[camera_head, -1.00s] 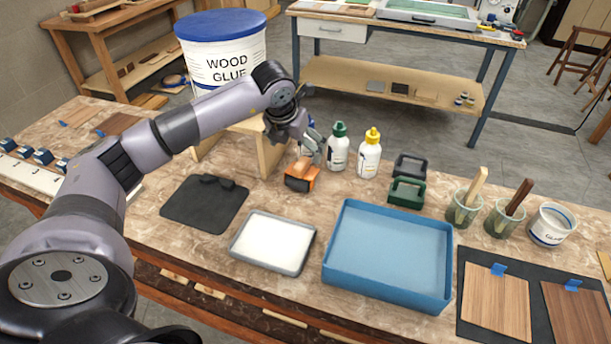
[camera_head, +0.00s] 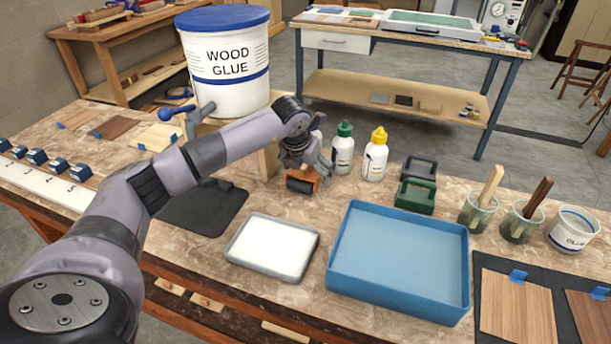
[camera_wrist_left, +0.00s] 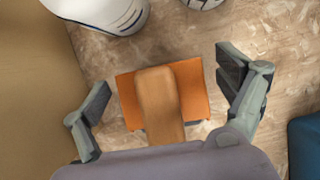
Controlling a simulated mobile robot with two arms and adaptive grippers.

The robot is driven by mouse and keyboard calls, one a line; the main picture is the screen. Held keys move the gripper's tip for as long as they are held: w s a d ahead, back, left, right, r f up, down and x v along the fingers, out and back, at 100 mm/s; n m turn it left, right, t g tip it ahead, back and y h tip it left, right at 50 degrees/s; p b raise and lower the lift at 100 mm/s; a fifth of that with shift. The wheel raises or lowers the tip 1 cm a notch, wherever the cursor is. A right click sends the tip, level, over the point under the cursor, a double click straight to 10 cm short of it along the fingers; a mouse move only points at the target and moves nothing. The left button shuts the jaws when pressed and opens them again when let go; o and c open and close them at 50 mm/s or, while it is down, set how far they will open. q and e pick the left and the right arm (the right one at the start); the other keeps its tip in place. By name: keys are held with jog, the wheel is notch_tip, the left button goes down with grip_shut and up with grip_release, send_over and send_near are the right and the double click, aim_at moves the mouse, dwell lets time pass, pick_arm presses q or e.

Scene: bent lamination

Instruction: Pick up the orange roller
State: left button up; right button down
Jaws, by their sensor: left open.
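The orange roller (camera_head: 303,181) lies on the marbled worktop, in front of the glue bottles. In the left wrist view its orange body (camera_wrist_left: 190,88) and tan wooden handle (camera_wrist_left: 158,100) sit between my spread fingers. My left gripper (camera_head: 308,170) is above the roller and open, one finger on each side, with visible gaps between the fingers and the orange body. In the left wrist view the left gripper (camera_wrist_left: 165,92) holds nothing. In the head view the gripper hides part of the roller. My right gripper is not in view.
Glue bottles (camera_head: 375,155) stand just behind the roller. A wood glue bucket (camera_head: 228,85) is on a wooden stand at the back left. A white-filled tray (camera_head: 272,246), a blue tray (camera_head: 400,260) and a dark mat (camera_head: 205,210) lie nearer.

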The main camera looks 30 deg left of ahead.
pick_arm(q)
jog(key=shift+r, duration=0.15)
jog(key=shift+c, duration=0.4)
jog(key=shift+c, duration=0.8)
jog(key=c, duration=1.1)
jog(key=shift+c, duration=0.2)
notch_tip(320, 180, up, 20)
jog(key=shift+b, duration=0.3)
